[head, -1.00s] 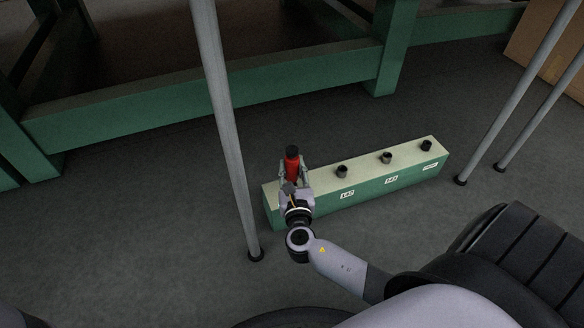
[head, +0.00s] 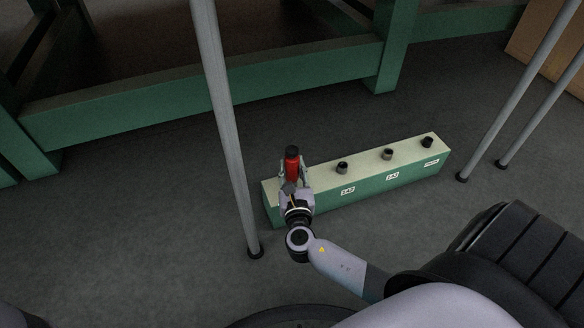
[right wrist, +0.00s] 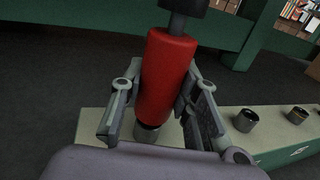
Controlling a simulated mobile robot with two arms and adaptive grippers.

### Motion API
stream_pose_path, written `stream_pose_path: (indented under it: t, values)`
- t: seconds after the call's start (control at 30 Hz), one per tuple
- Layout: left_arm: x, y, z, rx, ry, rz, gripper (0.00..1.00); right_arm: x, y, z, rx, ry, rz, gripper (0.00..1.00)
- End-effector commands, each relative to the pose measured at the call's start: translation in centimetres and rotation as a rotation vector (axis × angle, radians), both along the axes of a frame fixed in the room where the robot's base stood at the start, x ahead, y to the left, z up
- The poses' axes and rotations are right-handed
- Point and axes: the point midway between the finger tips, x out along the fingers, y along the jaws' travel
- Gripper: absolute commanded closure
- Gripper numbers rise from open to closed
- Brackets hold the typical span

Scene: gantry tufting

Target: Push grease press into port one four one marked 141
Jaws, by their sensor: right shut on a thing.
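The grease press is a red cylinder with a black top (head: 292,166). My right gripper (head: 293,178) is shut on it. The press stands upright over the left end of the green port block with a cream top (head: 325,178). In the right wrist view the red press (right wrist: 165,80) is between both fingers of my gripper (right wrist: 160,110), and its lower end meets a metallic port (right wrist: 147,132). I cannot tell how deep it sits. The label below this port is hidden by my arm. My left gripper is not in view.
Several dark ports line the block, among them one above a label reading 142 (head: 342,167) and another (head: 387,154). A grey pole (head: 230,140) stands close left of the block. Two poles (head: 520,100) stand at right. A green frame (head: 200,95) is behind.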

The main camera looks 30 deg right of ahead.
Motion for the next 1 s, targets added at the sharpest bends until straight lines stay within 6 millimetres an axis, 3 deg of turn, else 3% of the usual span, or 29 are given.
stream_pose_path:
  t: [0.53,0.57,0.9,1.0]
  values:
    - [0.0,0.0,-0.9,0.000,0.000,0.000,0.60,0.0,0.0,-1.1,0.000,-0.001,0.000,1.00]
    - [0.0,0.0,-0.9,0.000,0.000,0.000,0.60,0.0,0.0,-1.1,0.000,-0.001,0.000,0.70]
    - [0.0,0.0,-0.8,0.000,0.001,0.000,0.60,0.0,0.0,-1.1,0.000,0.000,0.000,0.48]
    - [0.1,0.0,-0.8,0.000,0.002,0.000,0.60,0.0,0.0,-1.1,0.000,0.000,0.000,0.48]
